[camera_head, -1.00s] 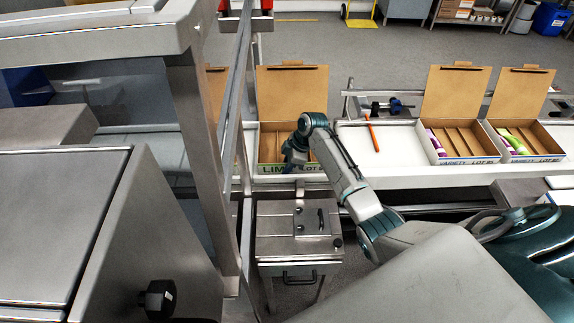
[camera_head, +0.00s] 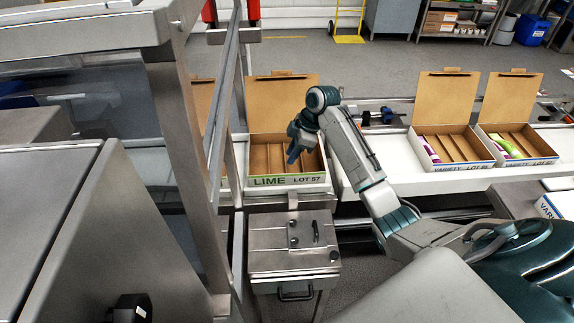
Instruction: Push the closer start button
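A steel box (camera_head: 270,258) with a sloped top stands at the lower middle. Small dark round fittings (camera_head: 293,242), a dark handle and a dark knob (camera_head: 334,255) are on its top. I cannot tell which of these, if any, is the start button. A larger black knob (camera_head: 130,308) sits on the steel cabinet at the lower left, partly cut off by the frame. My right gripper (camera_head: 292,154) points down over the open LIME carton, above and behind the steel box and apart from it. Its fingers are too small and dark to judge. My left gripper is out of view.
The LIME carton (camera_head: 285,181) stands open on the white conveyor (camera_head: 400,178). Two VARIETY cartons (camera_head: 455,167) (camera_head: 530,163) with coloured packs stand farther right. A steel frame post (camera_head: 180,150) rises left of the steel box. My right arm crosses the conveyor.

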